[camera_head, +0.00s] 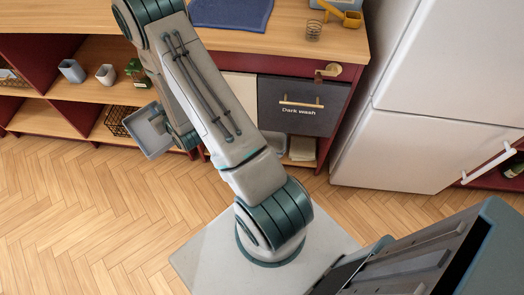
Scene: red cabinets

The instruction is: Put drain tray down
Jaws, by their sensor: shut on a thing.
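The drain tray (146,133) is a shallow grey tray with a raised rim, left of my arm. It is tilted and held in the air in front of the lower shelves. My gripper (172,127) is at the tray's right edge and is shut on it. My arm's links hide most of the gripper, so the fingertips are not clear.
A wooden counter (300,40) holds a blue cloth (231,12), a glass (314,31) and a yellow object (342,14). Open shelves below hold cups (71,70) and a dark basket (117,122). The wood floor (70,215) at left is clear.

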